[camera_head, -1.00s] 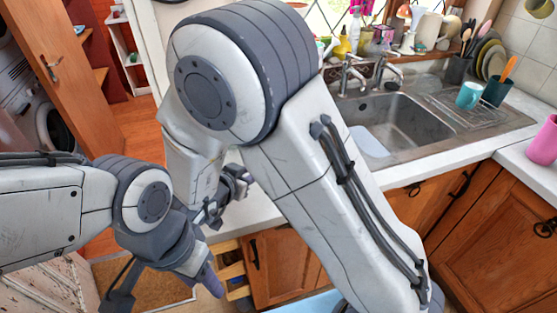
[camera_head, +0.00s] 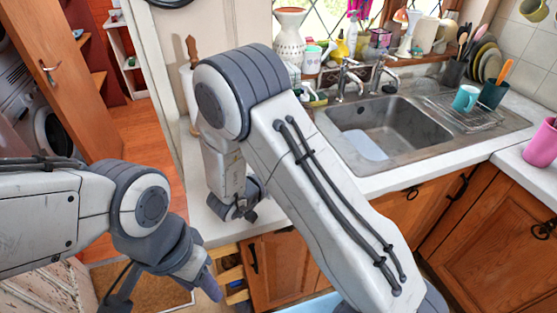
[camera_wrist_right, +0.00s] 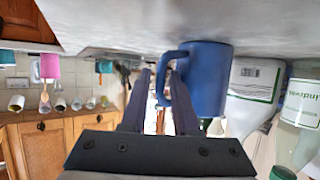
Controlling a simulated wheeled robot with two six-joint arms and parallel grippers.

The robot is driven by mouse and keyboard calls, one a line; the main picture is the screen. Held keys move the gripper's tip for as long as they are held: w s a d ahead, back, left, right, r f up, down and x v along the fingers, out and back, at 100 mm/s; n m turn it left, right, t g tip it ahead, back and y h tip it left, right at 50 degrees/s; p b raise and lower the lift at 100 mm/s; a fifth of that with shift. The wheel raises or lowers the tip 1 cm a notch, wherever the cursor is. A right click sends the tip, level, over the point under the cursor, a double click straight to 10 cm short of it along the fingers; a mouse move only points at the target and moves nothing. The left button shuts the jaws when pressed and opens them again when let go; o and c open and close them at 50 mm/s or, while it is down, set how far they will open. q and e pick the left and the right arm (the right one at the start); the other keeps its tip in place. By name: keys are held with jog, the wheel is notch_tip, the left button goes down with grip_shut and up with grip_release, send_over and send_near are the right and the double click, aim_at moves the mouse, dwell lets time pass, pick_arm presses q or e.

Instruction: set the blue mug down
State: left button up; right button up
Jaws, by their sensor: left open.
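The blue mug (camera_wrist_right: 208,78) shows upside down in the right wrist view, as that picture is inverted. Its base is at or very near the pale worktop (camera_wrist_right: 230,28); I cannot tell a small gap from contact. My right gripper (camera_wrist_right: 163,76) has its two fingers on either side of the mug's handle, with room visible between them, so it looks open around it. In the head view my right arm hides the mug, and only my right wrist shows above the worktop. My left gripper (camera_head: 207,284) is open and empty, low in front of the worktop.
The sink (camera_head: 385,130) lies right of my right arm, with a teal mug (camera_head: 466,98) on the drainer. A pink cup (camera_head: 541,145) stands at the far right. In the right wrist view, a white labelled container (camera_wrist_right: 252,80) and a jar (camera_wrist_right: 298,105) stand near the mug.

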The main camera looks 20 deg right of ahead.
jog(key=shift+w+d+f, duration=0.1)
jog(key=shift+w+d, duration=0.05)
jog(key=shift+d, duration=0.05)
grip_shut()
dwell(1.3)
